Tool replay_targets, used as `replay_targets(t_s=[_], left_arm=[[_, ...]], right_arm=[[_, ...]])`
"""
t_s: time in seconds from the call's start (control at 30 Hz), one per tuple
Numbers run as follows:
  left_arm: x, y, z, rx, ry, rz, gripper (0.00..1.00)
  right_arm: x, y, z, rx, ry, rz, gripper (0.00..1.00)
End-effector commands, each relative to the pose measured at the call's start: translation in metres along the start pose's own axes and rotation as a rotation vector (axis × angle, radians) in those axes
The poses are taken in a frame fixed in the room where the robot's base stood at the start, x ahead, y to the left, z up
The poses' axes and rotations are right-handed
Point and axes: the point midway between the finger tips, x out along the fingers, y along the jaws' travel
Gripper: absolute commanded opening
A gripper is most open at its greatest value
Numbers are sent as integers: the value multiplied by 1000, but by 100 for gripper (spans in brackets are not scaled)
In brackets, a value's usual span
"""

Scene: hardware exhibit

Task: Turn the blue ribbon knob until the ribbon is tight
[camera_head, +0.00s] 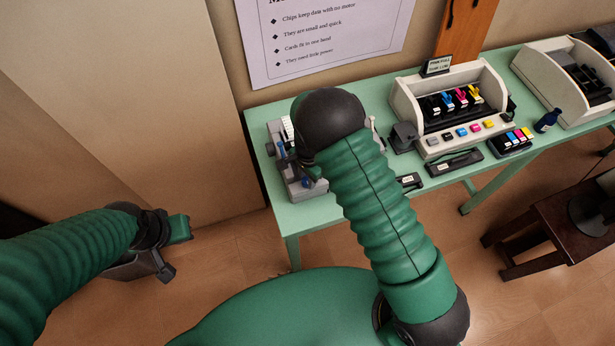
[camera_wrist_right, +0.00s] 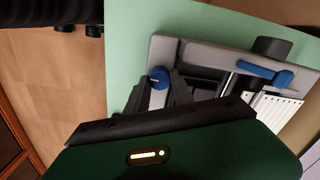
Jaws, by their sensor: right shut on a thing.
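A grey device (camera_head: 293,190) stands at the left end of the green table. In the right wrist view it is a grey frame (camera_wrist_right: 215,52) with metal rods. In the head view my right arm hides most of this gripper. No ribbon can be made out clearly. My left gripper (camera_head: 168,250) hangs away from the table; its jaws are unclear.
A blue lever (camera_wrist_right: 264,71) and a white ribbed strip (camera_wrist_right: 272,108) are on the device. A beige printer (camera_head: 450,95) with coloured cartridges stands right on the green table (camera_head: 325,214). Another open machine (camera_head: 570,80) and a dark blue bottle (camera_head: 547,121) are farther right.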

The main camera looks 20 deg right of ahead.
Motion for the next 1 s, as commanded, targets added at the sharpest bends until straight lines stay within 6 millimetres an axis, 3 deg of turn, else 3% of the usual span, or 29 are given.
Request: replay_targets(t_s=[0.23,0.27,0.3,0.63,0.77,1.0], left_arm=[[0,0,0,0,0,0,0],[0,0,0,0,0,0,0],[0,0,0,0,0,0,0],[1,0,0,0,0,0,0],[5,0,1,0,0,0,0],[13,0,3,0,0,0,0]], right_arm=[[-2,-4,-1,-1,4,-10,0],[-2,-4,-1,-1,4,-10,31],[-2,-4,-1,-1,4,-10,36],[-7,-2,0,-2,2,-5,37],[-30,-3,0,-4,3,-8,37],[-100,-4,0,-4,2,-11,37]])
